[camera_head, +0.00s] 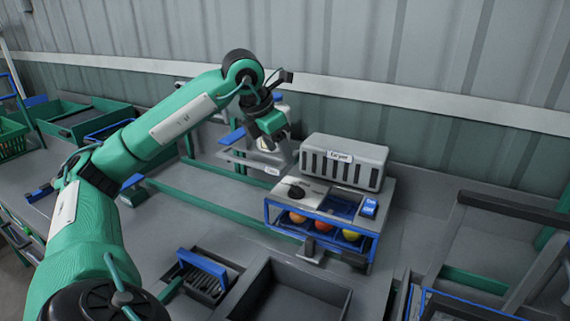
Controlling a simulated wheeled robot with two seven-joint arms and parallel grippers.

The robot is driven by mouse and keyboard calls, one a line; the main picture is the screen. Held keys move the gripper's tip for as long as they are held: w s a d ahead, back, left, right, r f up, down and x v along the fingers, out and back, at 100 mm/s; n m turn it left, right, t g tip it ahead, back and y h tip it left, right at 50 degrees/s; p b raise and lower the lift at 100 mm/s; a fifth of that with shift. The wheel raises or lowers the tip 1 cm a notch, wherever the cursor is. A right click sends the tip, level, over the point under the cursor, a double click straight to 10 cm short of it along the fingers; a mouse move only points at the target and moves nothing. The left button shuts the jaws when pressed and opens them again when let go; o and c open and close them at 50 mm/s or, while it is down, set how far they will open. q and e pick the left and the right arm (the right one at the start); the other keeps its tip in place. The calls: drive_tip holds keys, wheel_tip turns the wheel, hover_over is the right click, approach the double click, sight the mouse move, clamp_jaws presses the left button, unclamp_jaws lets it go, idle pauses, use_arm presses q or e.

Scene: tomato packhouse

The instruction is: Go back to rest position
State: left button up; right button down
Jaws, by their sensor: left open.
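My left arm comes in from the left and reaches across the bench. My left gripper (272,138) is open, with nothing seen in it. It hangs above and in front of a grey scale-like device (250,160), left of a grey slotted box (343,162). The fingertips are small and dark, and part of the device is hidden behind them. My right gripper is not in view.
A blue-framed unit (318,232) with orange, red and yellow fruit stands below the slotted box. A dark open tray (345,297) and a blue-handled item (203,264) are at the front. Green crates (85,122) stand left. A dark frame (515,208) rises at right.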

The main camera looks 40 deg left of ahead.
use_arm(q)
drive_tip(key=shift+v, duration=0.8)
